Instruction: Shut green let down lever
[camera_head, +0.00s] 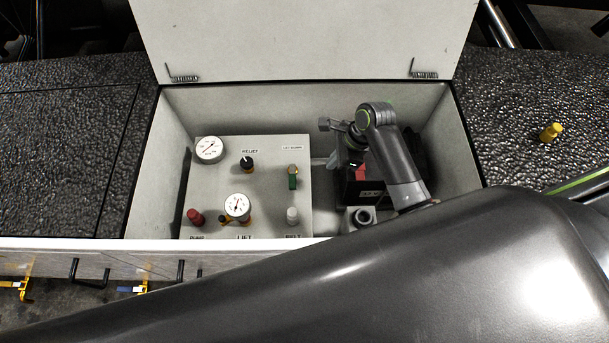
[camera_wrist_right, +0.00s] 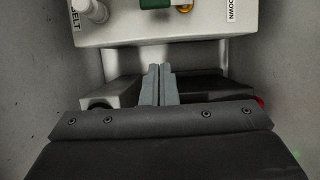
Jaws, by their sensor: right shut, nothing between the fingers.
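The green let-down lever (camera_head: 292,178) is on the right part of the grey valve panel (camera_head: 270,205), below a small label and beside a brass fitting. Its handle points down along the panel in the head view. In the right wrist view the green handle (camera_wrist_right: 155,3) shows only partly at the top edge, next to brass. My right gripper (camera_head: 326,125) is inside the box, to the right of the panel and apart from the lever. Its fingers (camera_wrist_right: 158,72) are shut together and empty, below the panel edge in the wrist view. My left gripper is not in view.
The panel also carries gauges (camera_head: 209,149), a black relief knob (camera_head: 247,163), a red knob (camera_head: 195,217) and a white belt knob (camera_head: 292,215). Dark equipment stands right of the panel beneath my right wrist. The box walls surround everything; its lid (camera_head: 310,40) stands open behind.

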